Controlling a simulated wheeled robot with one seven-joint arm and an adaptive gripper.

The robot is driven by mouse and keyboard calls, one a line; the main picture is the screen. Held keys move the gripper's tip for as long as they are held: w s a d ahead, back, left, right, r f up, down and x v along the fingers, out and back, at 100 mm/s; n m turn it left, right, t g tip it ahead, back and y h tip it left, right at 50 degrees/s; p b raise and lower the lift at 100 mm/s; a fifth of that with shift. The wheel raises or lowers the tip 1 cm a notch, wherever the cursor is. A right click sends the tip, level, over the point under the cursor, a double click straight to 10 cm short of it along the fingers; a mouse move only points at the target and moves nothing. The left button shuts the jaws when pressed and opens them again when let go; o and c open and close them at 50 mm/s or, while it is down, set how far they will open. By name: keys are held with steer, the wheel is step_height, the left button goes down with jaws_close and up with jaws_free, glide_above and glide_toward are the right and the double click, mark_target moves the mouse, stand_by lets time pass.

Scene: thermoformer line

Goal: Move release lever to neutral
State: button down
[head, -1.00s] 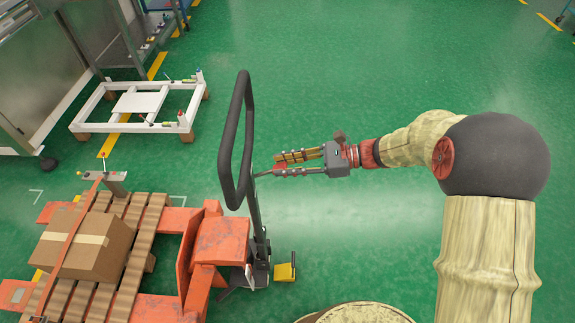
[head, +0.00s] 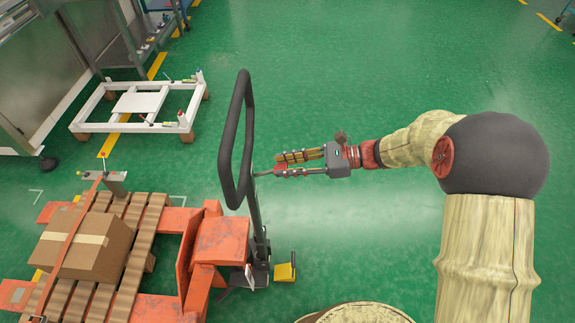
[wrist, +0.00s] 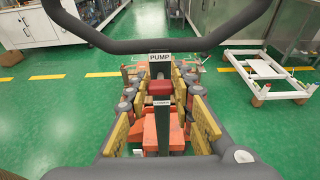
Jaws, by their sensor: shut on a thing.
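The release lever has a red grip (wrist: 160,87) and a dark stem below the PUMP label (wrist: 160,57) in the wrist view. It stands upright between the fingers of my gripper (wrist: 160,78), which is shut on it. The contact itself is hard to see at this size. In the head view my gripper (head: 276,165) reaches in from the right, its tips at the post below the black loop handle (head: 228,140) of the orange pallet truck (head: 222,240). The lever is too small to make out clearly there.
A carton (head: 85,246) is strapped on a wooden pallet (head: 157,212) on the truck. A yellow pedal (head: 285,272) is at the post's foot. A white frame (head: 85,119) stands on the floor behind. The green floor to the right is clear.

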steer(key=shift+d+f+b, duration=0.15)
steer(key=shift+d+f, duration=0.05)
steer(key=shift+f, duration=0.4)
steer(key=shift+d+f+b, duration=0.15)
steer(key=shift+d+f, duration=0.05)
steer(key=shift+f, duration=0.5)
steer(key=shift+f, duration=0.2)
steer(key=c, duration=2)
jaws_free()
steer(key=shift+f, duration=0.15)
steer(key=o, duration=0.5)
steer(key=shift+o, duration=0.2)
steer(key=p+v, duration=0.2)
steer(key=v, duration=0.5)
steer(key=shift+p, duration=0.4)
